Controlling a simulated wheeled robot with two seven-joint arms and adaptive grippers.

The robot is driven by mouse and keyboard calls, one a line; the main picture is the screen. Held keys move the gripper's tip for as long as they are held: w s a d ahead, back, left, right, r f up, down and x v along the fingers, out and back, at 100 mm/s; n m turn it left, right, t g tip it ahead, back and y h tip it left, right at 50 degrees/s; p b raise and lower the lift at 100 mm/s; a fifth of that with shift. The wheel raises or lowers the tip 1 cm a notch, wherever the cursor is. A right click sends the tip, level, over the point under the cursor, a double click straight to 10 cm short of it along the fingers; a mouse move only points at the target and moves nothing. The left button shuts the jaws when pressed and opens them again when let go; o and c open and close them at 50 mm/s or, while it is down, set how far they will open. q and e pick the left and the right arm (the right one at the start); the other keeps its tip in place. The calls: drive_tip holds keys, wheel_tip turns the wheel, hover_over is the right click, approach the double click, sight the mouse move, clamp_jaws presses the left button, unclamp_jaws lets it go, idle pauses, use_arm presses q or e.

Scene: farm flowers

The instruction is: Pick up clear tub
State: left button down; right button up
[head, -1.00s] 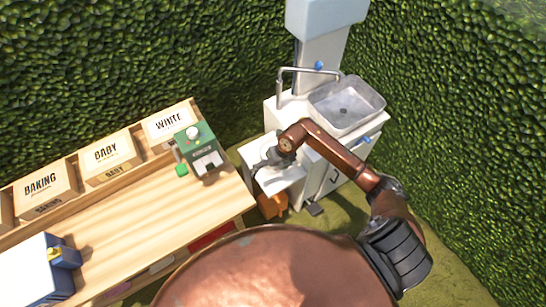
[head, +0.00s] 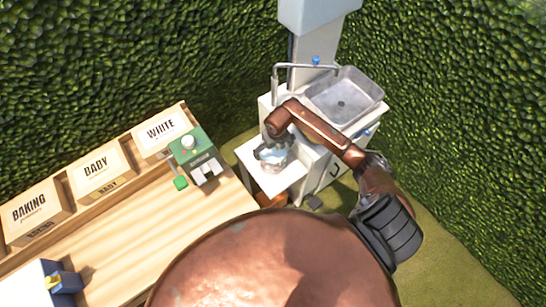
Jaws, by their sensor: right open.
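My right arm reaches in from the lower right, and its gripper (head: 274,157) is open over the white side shelf (head: 262,180) of the sink cabinet. A small pale, bluish, see-through shape shows between and under the fingers and looks like the clear tub. The gripper hides much of it, and I cannot tell whether the fingers touch it. My left gripper is not in view.
A grey see-through sink basin (head: 345,97) with a tap (head: 305,68) stands behind the shelf. A wooden bench (head: 150,235) at left holds a green device (head: 195,153) and labelled boxes (head: 97,172). Hedges close off the back and right.

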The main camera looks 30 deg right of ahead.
drive_tip(key=f, duration=0.4)
drive_tip(key=shift+w, duration=0.2)
drive_tip(key=shift+f, duration=0.15)
drive_tip(key=c, duration=1.8)
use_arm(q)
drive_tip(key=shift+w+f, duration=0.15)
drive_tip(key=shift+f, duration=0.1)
use_arm(e)
drive_tip(key=shift+w, duration=0.1)
